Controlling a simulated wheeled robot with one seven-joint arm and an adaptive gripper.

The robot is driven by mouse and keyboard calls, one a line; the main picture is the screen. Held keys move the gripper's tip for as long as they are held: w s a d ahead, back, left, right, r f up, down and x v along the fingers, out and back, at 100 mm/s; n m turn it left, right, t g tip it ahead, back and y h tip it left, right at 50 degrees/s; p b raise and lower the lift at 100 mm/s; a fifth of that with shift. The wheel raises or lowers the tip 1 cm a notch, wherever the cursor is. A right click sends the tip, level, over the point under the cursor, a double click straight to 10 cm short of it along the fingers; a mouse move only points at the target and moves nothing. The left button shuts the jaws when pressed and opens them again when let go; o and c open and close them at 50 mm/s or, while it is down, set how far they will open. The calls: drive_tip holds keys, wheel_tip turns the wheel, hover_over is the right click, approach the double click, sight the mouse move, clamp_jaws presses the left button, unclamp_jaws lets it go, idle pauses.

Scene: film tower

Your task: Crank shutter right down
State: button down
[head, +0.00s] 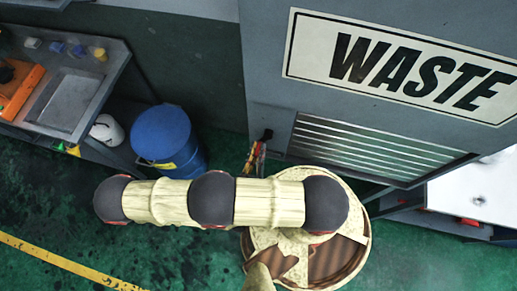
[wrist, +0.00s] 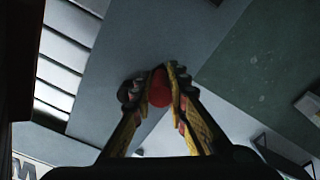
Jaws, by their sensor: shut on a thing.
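The shutter (head: 365,145) is a set of pale metal slats in the front of the grey cabinet, below the WASTE sign; its slats also show at the left of the wrist view (wrist: 62,75). In the wrist view my gripper (wrist: 158,84) is shut on a red crank knob (wrist: 158,92), with a fingertip on each side of it. In the head view my gripper (head: 257,150) is at the cabinet's left front edge, beside the shutter. A small dark crank part (head: 267,134) shows there. My arm hides what lies below the shutter on the left.
A blue drum (head: 165,135) stands left of the cabinet, close to my arm. A workbench (head: 75,100) with a tray and an orange item is farther left. A white surface (head: 485,190) shows at the right. Green floor (head: 50,215) is open at the lower left.

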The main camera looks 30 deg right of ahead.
drive_tip(key=c, duration=1.7)
unclamp_jaws()
drive_tip(key=shift+c, duration=0.2)
drive_tip(key=shift+w+a+r+m, duration=0.1)
drive_tip(key=shift+m, duration=0.2)
